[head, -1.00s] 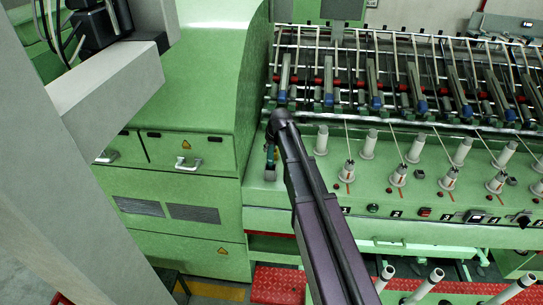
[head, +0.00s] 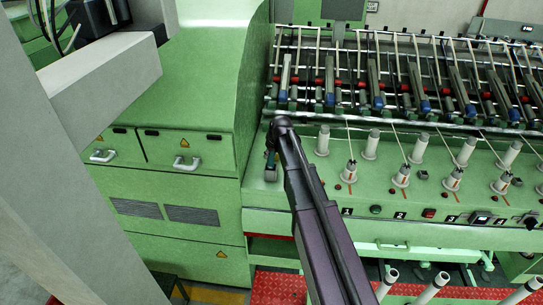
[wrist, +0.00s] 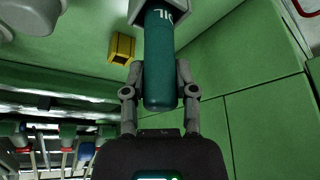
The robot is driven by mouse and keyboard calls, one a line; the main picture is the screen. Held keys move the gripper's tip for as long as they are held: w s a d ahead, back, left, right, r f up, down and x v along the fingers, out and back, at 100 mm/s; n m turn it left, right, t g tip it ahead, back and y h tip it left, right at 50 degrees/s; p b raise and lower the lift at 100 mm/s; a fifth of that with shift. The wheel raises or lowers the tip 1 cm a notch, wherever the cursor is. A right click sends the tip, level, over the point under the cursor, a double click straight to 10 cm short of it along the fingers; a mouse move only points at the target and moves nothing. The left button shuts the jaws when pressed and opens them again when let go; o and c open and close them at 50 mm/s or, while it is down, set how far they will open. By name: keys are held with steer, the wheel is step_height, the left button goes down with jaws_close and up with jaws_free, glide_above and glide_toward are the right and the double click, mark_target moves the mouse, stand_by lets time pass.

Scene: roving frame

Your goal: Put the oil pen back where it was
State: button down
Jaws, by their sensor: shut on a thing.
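The oil pen (wrist: 160,75) is a teal cylinder with white lettering near its far end in the wrist view. My gripper (wrist: 160,68) is shut on it, one grey finger on each side. A light grey holder (wrist: 136,10) surrounds the pen's far end at the top edge of that view; how deep the pen sits in it is hidden. In the head view the grey holder (head: 271,175) stands on the green machine ledge, with a bit of teal just above it. My arm hides most of the gripper there.
A small yellow block (wrist: 122,48) is on the green surface beside the holder. The tall green cabinet (head: 190,130) rises close on the left. Several grey spindles (head: 323,141) with threads stand on the ledge to the right, below a row of rollers.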

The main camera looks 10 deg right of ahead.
steer(key=shift+f, duration=0.15)
steer(key=shift+c, duration=2)
jaws_free()
steer(key=p+v, duration=1.1)
steer(key=v, duration=0.1)
steer(key=s+f+m+g+h, duration=0.1)
steer(key=s+m+g, duration=0.2)
steer(key=s, duration=2.1)
steer(key=shift+s+a+m+g, duration=0.3)
steer(key=shift+s+a+g, duration=0.1)
steer(key=shift+g, duration=0.3)
